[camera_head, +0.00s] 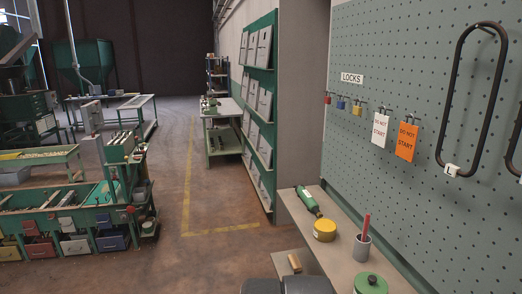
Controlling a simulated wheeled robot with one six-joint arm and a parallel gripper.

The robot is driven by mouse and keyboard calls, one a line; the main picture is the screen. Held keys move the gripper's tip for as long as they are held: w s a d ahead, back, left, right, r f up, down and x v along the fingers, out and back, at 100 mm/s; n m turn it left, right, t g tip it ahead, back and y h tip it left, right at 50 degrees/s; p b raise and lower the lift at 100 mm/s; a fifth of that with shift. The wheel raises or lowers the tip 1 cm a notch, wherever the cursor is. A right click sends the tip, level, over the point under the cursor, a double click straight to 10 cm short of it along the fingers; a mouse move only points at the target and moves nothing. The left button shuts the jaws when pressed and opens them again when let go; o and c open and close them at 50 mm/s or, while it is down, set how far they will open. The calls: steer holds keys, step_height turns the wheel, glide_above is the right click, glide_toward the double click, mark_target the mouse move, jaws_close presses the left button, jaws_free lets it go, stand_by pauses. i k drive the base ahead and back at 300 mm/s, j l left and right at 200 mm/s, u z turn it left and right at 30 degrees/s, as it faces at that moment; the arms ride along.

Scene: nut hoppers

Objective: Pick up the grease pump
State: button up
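A green, bottle-shaped tool with a dark end, which looks like the grease pump (308,201), lies on its side on the narrow bench (338,257) below the pegboard. It lies at the bench's far end, behind a yellow tin (324,230). Nothing covers it. No fingers of my gripper show in the head view. Two dark grey rounded shapes at the bottom edge, apart from the tool, may be parts of my own body.
A grey cup (362,247) with a red stick and a green lidded tin (370,284) stand nearer on the bench. A small tan block (294,263) lies at a lower level. Green machines (66,220) stand left. The middle floor (215,190) is clear.

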mark_target(300, 189)
steer(key=i+j, duration=0.1)
steer(key=i, duration=0.55)
steer(key=i+z, duration=0.15)
steer(key=i, duration=0.45)
steer(key=i+j, duration=0.2)
steer(key=i, duration=0.45)
steer(key=z, duration=0.05)
